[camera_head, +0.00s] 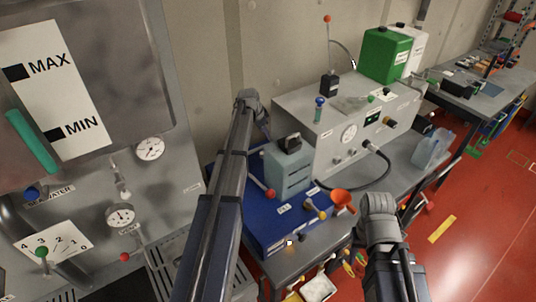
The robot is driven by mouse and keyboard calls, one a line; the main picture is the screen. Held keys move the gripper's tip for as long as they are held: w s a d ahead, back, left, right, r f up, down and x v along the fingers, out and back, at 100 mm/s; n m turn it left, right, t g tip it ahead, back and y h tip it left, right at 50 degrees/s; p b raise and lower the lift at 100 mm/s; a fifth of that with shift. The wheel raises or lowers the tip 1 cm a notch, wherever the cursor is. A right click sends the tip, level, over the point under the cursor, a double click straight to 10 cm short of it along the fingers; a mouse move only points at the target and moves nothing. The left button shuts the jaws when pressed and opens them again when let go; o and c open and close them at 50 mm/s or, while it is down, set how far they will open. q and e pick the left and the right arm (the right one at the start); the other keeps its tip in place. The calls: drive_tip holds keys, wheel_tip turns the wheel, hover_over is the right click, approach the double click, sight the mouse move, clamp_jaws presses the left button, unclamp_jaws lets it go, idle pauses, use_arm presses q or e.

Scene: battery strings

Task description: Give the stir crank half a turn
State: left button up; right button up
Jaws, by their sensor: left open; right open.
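I cannot tell for sure which part is the stir crank. A lever with a red knob (262,186) stands beside a grey-green box (288,170) on a blue unit (285,225). A thin upright rod with an orange-red ball (327,19) rises from a black block behind it. My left arm reaches up from the bottom, and my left gripper (260,118) is near the wall, left of the grey box; its fingers are too small to make out. My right gripper (379,205) is right of the orange funnel, apart from it. Neither gripper visibly holds anything.
A grey instrument box (345,120) with a gauge and black hose stands on the bench. A grey panel (185,120) with gauges and a MAX/MIN plate fills the left. Red floor (480,225) lies open at right.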

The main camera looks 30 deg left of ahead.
use_arm(q)
wheel_tip(320, 180, down, 6)
drive_tip(key=b, duration=0.5)
drive_tip(key=shift+f+b, duration=0.25)
drive_tip(key=shift+b, duration=0.05)
drive_tip(key=b+x, duration=0.7)
drive_tip(key=x, duration=0.1)
drive_tip(key=shift+r, duration=0.1)
drive_tip(key=shift+c, duration=0.2)
clamp_jaws()
idle(0.8)
